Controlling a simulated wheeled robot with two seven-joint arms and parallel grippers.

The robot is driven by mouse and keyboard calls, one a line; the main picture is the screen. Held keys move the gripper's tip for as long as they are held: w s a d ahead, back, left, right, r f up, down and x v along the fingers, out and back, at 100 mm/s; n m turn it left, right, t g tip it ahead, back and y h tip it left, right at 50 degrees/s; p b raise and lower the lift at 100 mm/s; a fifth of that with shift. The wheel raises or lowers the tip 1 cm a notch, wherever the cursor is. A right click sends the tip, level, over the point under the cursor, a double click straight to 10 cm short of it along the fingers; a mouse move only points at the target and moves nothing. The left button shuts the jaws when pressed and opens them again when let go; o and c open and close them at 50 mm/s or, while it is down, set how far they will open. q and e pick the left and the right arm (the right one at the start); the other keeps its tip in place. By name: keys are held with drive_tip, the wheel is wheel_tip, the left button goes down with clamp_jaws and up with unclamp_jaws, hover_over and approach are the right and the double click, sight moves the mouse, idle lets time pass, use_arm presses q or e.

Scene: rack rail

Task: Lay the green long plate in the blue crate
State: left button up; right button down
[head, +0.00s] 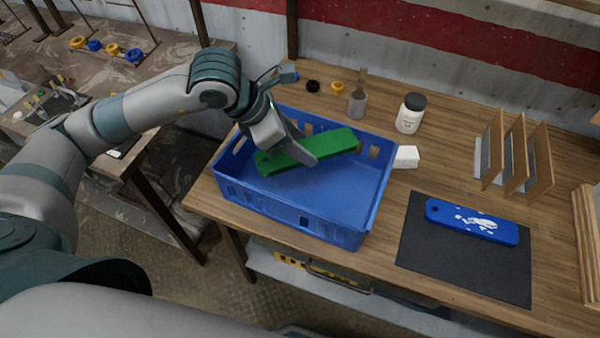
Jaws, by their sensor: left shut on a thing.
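The green long plate (335,143) is a long flat bar with a hole near its left end. My left gripper (303,153) is shut on it near its middle and holds it over the blue crate, slightly tilted with its right end higher in the picture. The blue crate (285,226) is an open box with slotted walls on the wooden workbench, and its visible floor is bare. I cannot tell whether the plate touches the crate. My right gripper is not in view.
A dark mat (460,263) with a blue long plate (472,221) lies right of the crate. A white block (406,157) sits by the crate's right wall. A white jar (410,114), a brush cup (356,104) and a wooden rack (513,155) stand behind.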

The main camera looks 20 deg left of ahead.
use_arm(q)
wheel_tip(320, 180, down, 7)
drive_tip(key=shift+f+p, duration=0.2)
drive_tip(key=shift+p, duration=0.75)
drive_tip(key=shift+f, duration=0.25)
drive_tip(key=shift+f+p, duration=0.65)
drive_tip(key=shift+f, duration=1.3)
drive_tip(key=shift+f, duration=0.1)
